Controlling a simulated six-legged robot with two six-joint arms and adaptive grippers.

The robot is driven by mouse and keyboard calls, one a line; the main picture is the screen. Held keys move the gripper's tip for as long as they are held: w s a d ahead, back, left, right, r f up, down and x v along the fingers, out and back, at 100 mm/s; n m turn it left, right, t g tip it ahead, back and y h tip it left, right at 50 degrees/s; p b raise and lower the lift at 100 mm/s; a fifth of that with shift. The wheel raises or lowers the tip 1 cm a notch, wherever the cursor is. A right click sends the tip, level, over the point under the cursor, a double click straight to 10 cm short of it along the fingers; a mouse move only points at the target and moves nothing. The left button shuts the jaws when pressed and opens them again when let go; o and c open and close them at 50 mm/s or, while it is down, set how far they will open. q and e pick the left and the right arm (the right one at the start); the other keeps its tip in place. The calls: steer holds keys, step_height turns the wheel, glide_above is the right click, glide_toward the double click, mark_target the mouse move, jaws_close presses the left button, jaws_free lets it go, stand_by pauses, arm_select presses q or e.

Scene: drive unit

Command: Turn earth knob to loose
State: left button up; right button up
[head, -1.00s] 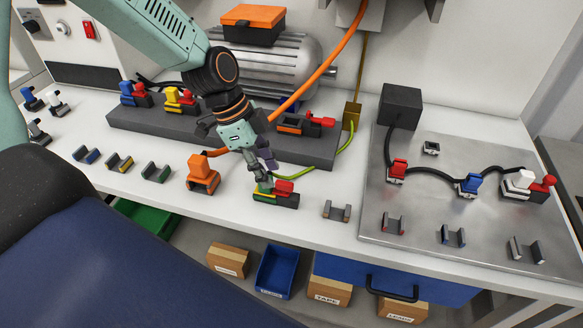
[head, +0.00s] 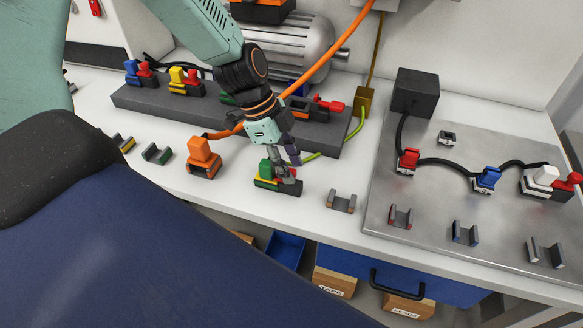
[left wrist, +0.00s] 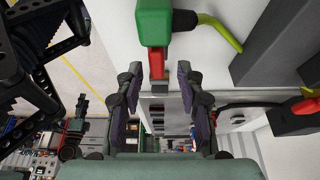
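The earth connector (head: 264,172), green with a yellow stripe, sits in a dark holder at the bench's front edge, and a yellow-green wire runs to it. Its red knob (head: 293,174) is mostly hidden behind my left gripper (head: 287,183) in the head view. In the left wrist view the green body (left wrist: 154,22) is at the top, and the red knob (left wrist: 157,62) points down between the two fingertips of my left gripper (left wrist: 160,78). The fingers are apart, with a gap on each side of the knob. My right gripper is not seen.
An orange connector (head: 203,157) stands left of the earth connector, and an empty holder (head: 341,201) lies to its right. Behind is a dark block (head: 150,100) with more connectors. A metal plate (head: 380,215) with connectors fills the right side.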

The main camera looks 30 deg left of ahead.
arm_select(q)
steer(key=shift+s+a+f, duration=0.1)
steer(key=shift+s+a, duration=0.1)
steer(key=shift+s, duration=0.2)
steer(key=shift+w+d+f, duration=0.1)
steer(key=shift+w+d, duration=0.15)
steer(key=shift+w, duration=0.15)
steer(key=c, duration=0.4)
steer(key=shift+s+a, duration=0.15)
steer(key=shift+s, duration=0.1)
jaws_close()
